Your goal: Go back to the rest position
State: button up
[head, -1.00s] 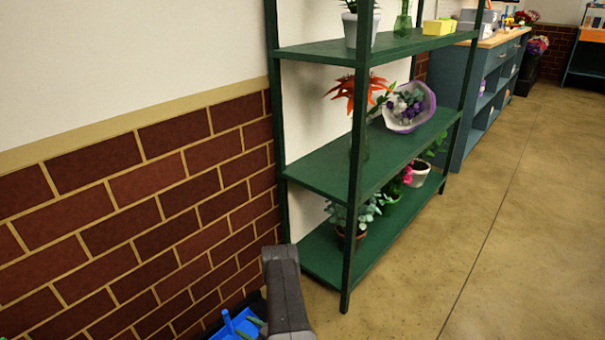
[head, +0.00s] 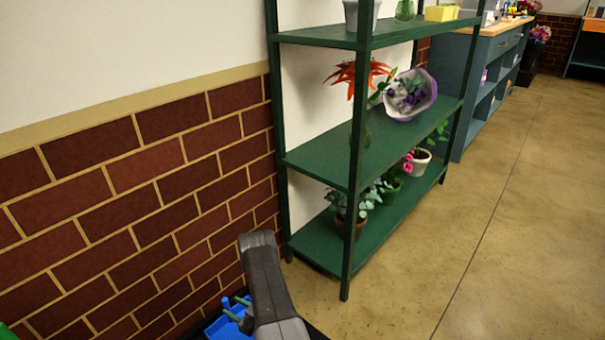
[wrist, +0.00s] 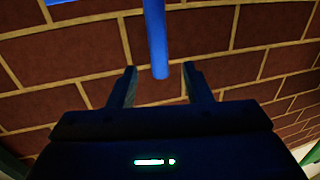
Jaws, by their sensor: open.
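My gripper (wrist: 160,85) is in the wrist view, its two dark fingers apart with the brick wall behind them. A blue rod (wrist: 156,40) comes down from the top of that view and its end lies in line with the gap between the fingers. I cannot tell how far it is from them. In the head view only my grey arm shows at the bottom; the gripper itself is hidden there. A blue object (head: 228,322) with green stems is partly hidden beside my arm.
A green shelf rack (head: 330,165) stands right of the brick wall (head: 120,220). It holds an orange flower (head: 362,75), a wrapped bouquet (head: 410,95) and potted plants (head: 420,162). A blue-grey counter (head: 490,80) is farther back. Open floor (head: 480,240) lies on the right.

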jog(key=b+x, duration=0.1)
jog(key=x, duration=0.2)
jog(key=shift+w+a+f, duration=0.1)
jog(key=shift+a+f, duration=0.05)
jog(key=shift+a, duration=0.2)
jog(key=shift+w+a+r, duration=0.15)
jog(key=shift+r, duration=0.45)
notch_tip(320, 180, up, 30)
jog(key=m+t+h+p, duration=0.5)
jog(key=t+p, duration=0.1)
jog(key=p, duration=1.3)
send_over(227, 302)
jog(key=w+d, duration=0.1)
jog(key=d, duration=1.1)
jog(key=shift+d+r+m+h+p, duration=0.3)
jog(key=shift+r+h+p, duration=0.15)
jog(key=shift+r+h, duration=0.05)
jog(key=shift+w, duration=0.15)
